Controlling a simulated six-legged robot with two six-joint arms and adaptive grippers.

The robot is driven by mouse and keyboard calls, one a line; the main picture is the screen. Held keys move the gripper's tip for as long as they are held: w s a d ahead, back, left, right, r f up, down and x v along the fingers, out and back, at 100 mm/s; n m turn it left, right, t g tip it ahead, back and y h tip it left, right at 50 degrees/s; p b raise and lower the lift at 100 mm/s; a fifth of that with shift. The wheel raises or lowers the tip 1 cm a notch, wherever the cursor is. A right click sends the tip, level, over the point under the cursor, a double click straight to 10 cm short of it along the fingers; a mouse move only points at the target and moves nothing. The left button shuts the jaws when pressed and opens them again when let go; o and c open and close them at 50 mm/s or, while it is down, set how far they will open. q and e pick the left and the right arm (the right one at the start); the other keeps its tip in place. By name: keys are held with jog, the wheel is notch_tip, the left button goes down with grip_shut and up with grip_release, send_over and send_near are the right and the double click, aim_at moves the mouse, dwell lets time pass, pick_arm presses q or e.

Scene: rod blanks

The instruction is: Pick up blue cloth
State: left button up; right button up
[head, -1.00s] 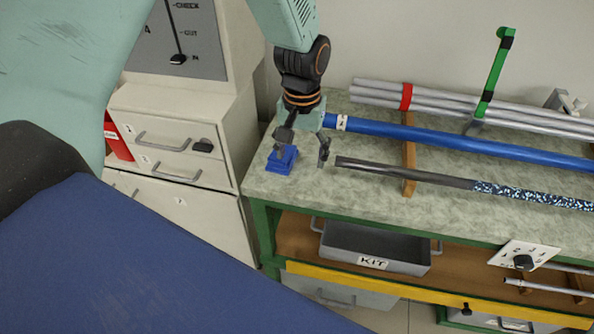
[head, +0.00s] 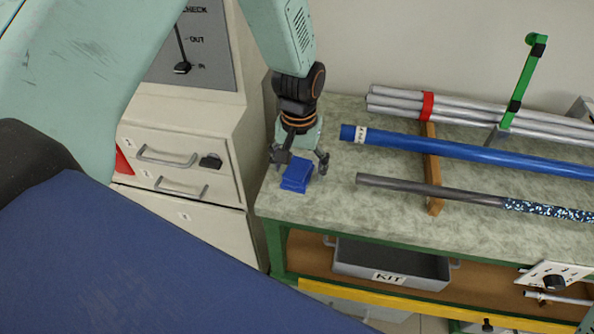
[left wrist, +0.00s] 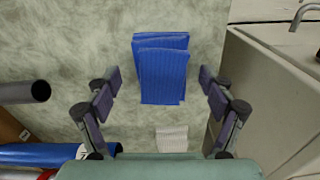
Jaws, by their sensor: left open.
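A folded blue cloth (head: 297,175) lies on the left end of the speckled worktop (head: 345,196) in the head view. In the left wrist view the cloth (left wrist: 162,75) is a stack of folded layers, just ahead of the fingertips and between their lines. My left gripper (head: 299,164) is open above the cloth, with one finger to each side of it. In the left wrist view its fingers (left wrist: 158,82) are spread wide, with nothing between them held. My right gripper is not in view.
A blue tube (head: 470,151), a dark rod (head: 430,190) and silver rods (head: 480,115) lie to the right on wooden supports. A green post (head: 524,80) stands there. A KIT tray (head: 435,269) sits on the shelf below. Drawers (head: 180,165) are left. A whitish pad (left wrist: 171,139) lies near the gripper.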

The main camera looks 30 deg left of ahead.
aim_at(298, 167)
pick_arm(q)
jog(key=shift+a, duration=0.15)
jog(key=c, duration=1)
jog(key=shift+c, duration=1.3)
notch_tip(298, 167, up, 9)
jog(key=shift+p, duration=0.75)
jog(key=shift+w+r, duration=0.1)
jog(key=shift+r, duration=0.35)
